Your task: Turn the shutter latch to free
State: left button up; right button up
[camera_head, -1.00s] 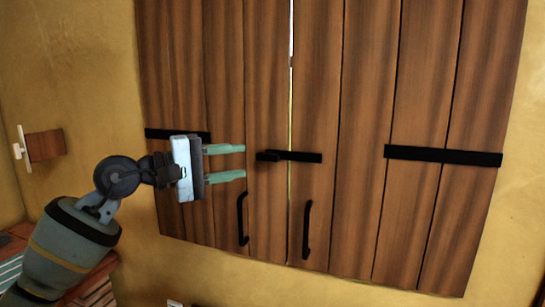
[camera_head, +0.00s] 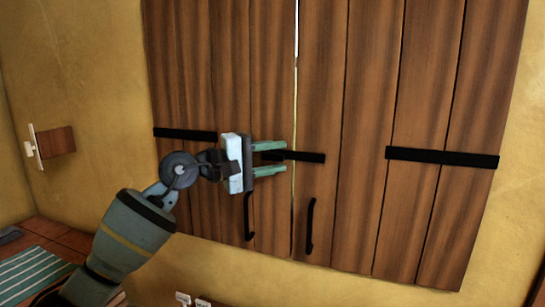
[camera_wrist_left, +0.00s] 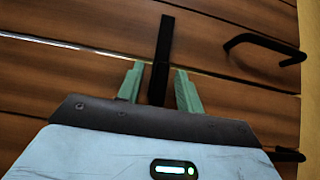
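The shutter latch (camera_head: 308,157) is a black bar lying level across the narrow gap between the two brown wooden shutters. My left gripper (camera_head: 287,156) is open, with one green finger above the bar and one below it. Its palm hides the latch's left end in the head view. In the left wrist view the latch (camera_wrist_left: 163,50) runs between the two open fingers of the left gripper (camera_wrist_left: 160,80). I cannot tell whether either finger touches it. My right gripper is not in view.
Two black pull handles, left (camera_head: 248,217) and right (camera_head: 311,227), stick out below the latch. Black straps (camera_head: 440,157) cross the shutters at the sides. A wooden wall fitting (camera_head: 55,142) is at the left. A striped cloth (camera_head: 38,272) lies at lower left.

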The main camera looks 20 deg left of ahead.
pick_arm(q)
grip_shut()
